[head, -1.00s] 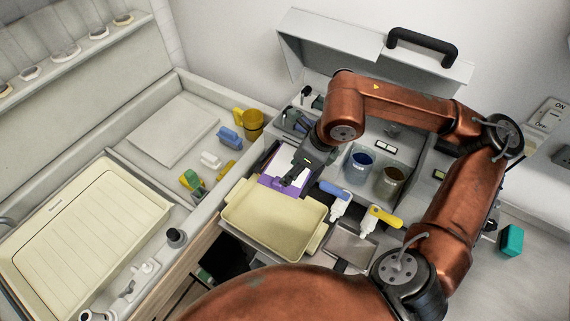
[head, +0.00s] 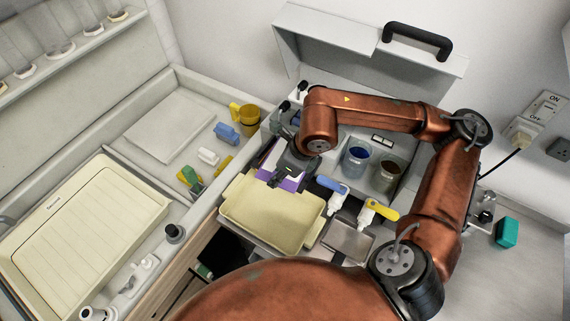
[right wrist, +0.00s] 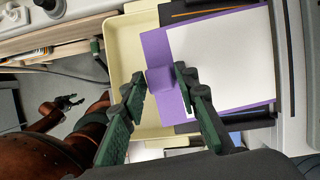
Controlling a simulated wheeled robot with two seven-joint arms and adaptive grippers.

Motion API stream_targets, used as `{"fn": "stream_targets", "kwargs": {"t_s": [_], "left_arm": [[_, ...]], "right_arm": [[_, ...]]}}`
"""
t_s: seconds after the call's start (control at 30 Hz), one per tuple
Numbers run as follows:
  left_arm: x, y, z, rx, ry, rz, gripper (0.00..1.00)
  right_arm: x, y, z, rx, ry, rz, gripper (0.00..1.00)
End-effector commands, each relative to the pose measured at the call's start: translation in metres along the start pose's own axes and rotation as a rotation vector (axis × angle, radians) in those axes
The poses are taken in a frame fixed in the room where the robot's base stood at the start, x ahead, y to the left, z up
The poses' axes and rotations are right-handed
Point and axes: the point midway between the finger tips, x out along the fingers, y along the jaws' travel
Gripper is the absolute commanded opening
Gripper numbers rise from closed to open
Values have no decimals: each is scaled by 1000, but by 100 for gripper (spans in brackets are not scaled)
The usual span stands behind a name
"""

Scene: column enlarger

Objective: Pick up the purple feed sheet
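The purple feed sheet (head: 290,184) lies behind the cream tray, with a white sheet on top of it. The right wrist view shows it closer (right wrist: 155,45), with a raised purple tab (right wrist: 160,79) at its near edge. My right gripper (right wrist: 160,76) points down at that edge, its two green-padded fingers apart on either side of the tab. I cannot tell whether the fingertips touch it. In the head view my right gripper (head: 284,178) hides part of the sheet. My left gripper (right wrist: 70,102) shows small in the right wrist view, apparently open and empty, away from the sheet.
The cream tray (head: 268,232) stands just in front of the sheet. A blue cup (head: 356,160), a dark brown cup (head: 386,176) and blue-topped (head: 334,190) and yellow-topped (head: 376,212) bottles stand to the right. A raised grey lid (head: 340,45) is behind.

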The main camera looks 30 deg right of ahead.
Motion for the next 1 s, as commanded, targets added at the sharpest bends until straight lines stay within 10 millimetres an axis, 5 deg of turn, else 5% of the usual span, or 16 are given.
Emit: {"fn": "stream_targets", "kwargs": {"t_s": [0.37,0.77,1.0], "left_arm": [[0,0,12,-2,-16,0,40],[-2,-1,6,-1,-8,-1,40],[-15,-2,2,-1,-3,-1,40]], "right_arm": [[0,0,0,1,0,0,1],[-4,0,1,1,-1,-1,0],[-26,0,11,1,-3,-2,0]]}}
